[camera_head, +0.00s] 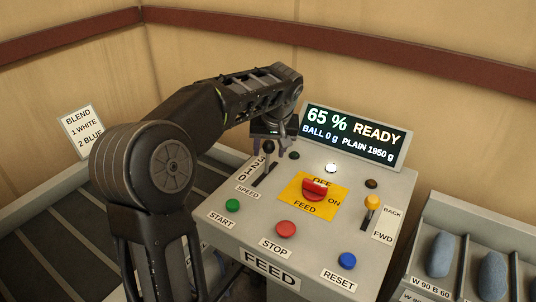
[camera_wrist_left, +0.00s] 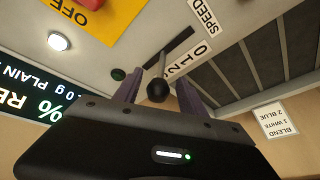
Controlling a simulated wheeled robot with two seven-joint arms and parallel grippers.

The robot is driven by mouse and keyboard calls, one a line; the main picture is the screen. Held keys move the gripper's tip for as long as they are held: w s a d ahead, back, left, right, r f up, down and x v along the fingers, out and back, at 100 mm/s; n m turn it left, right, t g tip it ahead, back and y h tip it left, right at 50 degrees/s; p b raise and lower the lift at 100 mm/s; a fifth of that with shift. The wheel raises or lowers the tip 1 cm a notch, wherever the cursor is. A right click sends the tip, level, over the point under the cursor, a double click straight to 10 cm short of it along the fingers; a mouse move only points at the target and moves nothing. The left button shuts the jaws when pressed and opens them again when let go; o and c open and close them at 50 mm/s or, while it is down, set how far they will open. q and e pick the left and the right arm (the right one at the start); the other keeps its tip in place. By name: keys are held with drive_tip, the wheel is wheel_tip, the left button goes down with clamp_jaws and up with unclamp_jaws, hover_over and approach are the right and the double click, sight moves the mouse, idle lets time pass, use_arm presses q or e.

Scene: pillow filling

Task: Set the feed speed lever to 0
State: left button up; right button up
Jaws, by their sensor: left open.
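The feed speed lever has a black ball knob (camera_head: 268,146) on a thin metal stem. It rises from a dark slot beside the SPEED label (camera_head: 247,192), with the digits 3, 2, 1, 0 along it. The stem stands in the part of the slot toward the higher digits, away from 0; its exact mark I cannot tell. My left gripper (camera_wrist_left: 157,93) is open, with one purple-grey finger on each side of the knob (camera_wrist_left: 157,91). I see a gap on both sides. The digit 3 is hidden in the left wrist view. My right gripper is not in view.
The display (camera_head: 352,137) reads 65 % READY. A red FEED switch (camera_head: 314,188) sits on a yellow plate right of the lever. Green START (camera_head: 232,205), red STOP (camera_head: 286,229) and blue RESET (camera_head: 347,260) buttons line the front. A yellow-knobbed BACK/FWD lever (camera_head: 372,202) stands at right.

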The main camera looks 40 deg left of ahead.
sight(269, 152)
use_arm(q)
drive_tip(key=shift+x, duration=1.95)
clamp_jaws()
